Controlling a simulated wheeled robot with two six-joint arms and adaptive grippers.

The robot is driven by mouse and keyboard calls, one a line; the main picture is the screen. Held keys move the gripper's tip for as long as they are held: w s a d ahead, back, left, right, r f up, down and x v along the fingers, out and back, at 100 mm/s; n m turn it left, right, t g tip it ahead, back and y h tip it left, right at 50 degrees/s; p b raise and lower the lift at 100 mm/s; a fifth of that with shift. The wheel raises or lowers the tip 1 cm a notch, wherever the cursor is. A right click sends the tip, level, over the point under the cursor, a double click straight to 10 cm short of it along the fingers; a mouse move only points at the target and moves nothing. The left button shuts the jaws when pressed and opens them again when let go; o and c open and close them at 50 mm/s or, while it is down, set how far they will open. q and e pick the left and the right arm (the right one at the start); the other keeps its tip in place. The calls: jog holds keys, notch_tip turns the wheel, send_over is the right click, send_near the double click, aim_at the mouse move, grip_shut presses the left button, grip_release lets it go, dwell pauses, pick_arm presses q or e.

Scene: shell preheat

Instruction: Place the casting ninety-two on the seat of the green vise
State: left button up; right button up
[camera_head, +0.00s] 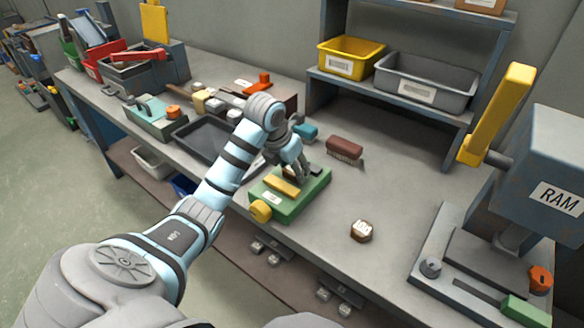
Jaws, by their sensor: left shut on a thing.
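The green vise (302,205) sits near the front edge of the bench, with a yellow bar on top, a yellow knob and a small white label. My left gripper (296,170) reaches down over the back of the vise. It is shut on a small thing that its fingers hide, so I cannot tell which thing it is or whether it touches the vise. A small brown casting (361,231) with a pale marked top stands on the bench right of the vise; its number is too small to read. My right gripper is not in view.
A brown brush (344,148) lies behind the vise. A dark tray (205,140) and a teal fixture (155,118) are to the left. The RAM press (545,180) stands at right. Yellow (350,58) and grey (424,82) bins sit on the shelf. Bench between casting and press is clear.

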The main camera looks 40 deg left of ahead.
pick_arm(q)
jog(key=shift+f, duration=0.15)
jog(key=o, duration=1.4)
jog(key=shift+c, duration=0.2)
jog(key=shift+r, duration=0.35)
jog(key=p+v, duration=0.6)
jog(key=v, duration=0.6)
jog(key=shift+p, duration=0.3)
jog(key=shift+f, duration=0.15)
jog(key=shift+s, duration=0.1)
